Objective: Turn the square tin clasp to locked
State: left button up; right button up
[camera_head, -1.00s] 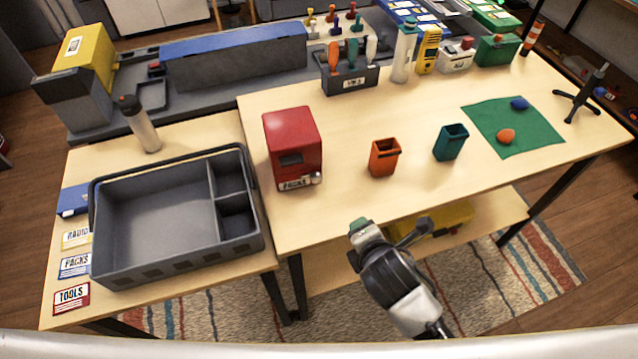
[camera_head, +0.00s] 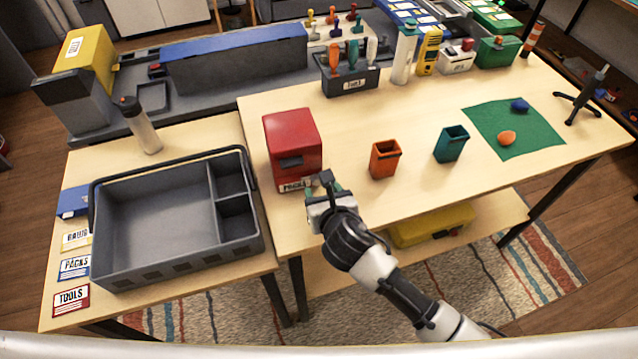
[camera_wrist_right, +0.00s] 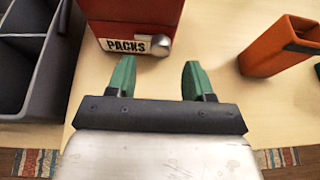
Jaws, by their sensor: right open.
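The square red tin (camera_head: 292,140) stands upright near the left front of the right-hand table, with a "PACKS" label (camera_head: 292,186) low on its front. In the right wrist view, the clasp (camera_wrist_right: 160,44), a small silvery knob, sits at the label's right end. Its locked or unlocked setting cannot be told. My right gripper (camera_head: 326,187) is in front of the tin's lower right corner and covers the clasp in the head view. Its green fingers (camera_wrist_right: 159,80) are apart and empty, pointing at the tin's front, a little short of the clasp. My left gripper is not in view.
A grey divided tote (camera_head: 150,262) stands left of the tin. An orange bin (camera_head: 384,160) and a teal bin (camera_head: 451,144) stand to the right. A tool holder (camera_head: 350,82) is behind. The wood between tin and orange bin is clear.

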aim_at(318, 182)
jog(key=shift+x, duration=1.85)
jog(key=shift+c, duration=0.3)
jog(key=c, duration=0.9)
jog(key=shift+d+r+m+y+p, duration=0.1)
jog(key=shift+m+y+p, duration=0.25)
jog(key=shift+p, duration=0.35)
jog(key=shift+m+g+y+p, duration=0.3)
jog(key=shift+m+p, duration=0.15)
jog(key=shift+m, duration=0.1)
jog(key=shift+d+m+y, duration=0.1)
jog(key=shift+m+y, duration=0.45)
jog(key=shift+m, duration=0.15)
jog(key=shift+f+m+y, duration=0.2)
jog(key=shift+m+y, duration=0.1)
jog(key=shift+m, duration=0.3)
